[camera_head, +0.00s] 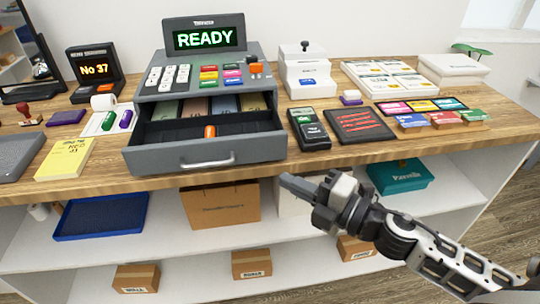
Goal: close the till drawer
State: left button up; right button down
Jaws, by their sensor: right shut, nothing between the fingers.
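The grey till (212,88) stands on the wooden counter, and its screen (205,37) reads READY. Its drawer (164,158) is pulled open toward me and shows banknotes in the back compartments and an orange item (210,131) in the dark front part. A silver handle (208,160) is on the drawer front. My right gripper (284,180) is shut and empty. It is in front of the counter edge, to the right of and a little below the drawer front, apart from the handle in the picture. My left gripper is not in view.
A card terminal (309,129) stands close to the drawer's right side, with a dark tray of red pens (359,125) beside it. A yellow notepad (64,158) lies to the left. Shelves below hold a blue tray (101,215), a brown box (222,206) and a teal box (400,176).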

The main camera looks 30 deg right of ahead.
aim_at(255, 153)
jog(key=shift+w+a+p, duration=0.2)
jog(key=shift+w+p, duration=0.05)
jog(key=shift+w, duration=1.05)
jog(key=shift+w+a+p, duration=0.15)
jog(key=shift+w+p, duration=0.15)
jog(key=shift+w, duration=0.95)
jog(key=shift+w+a+p, duration=0.2)
jog(key=shift+w+p, duration=0.05)
jog(key=shift+w, duration=1.05)
jog(key=shift+d, duration=0.1)
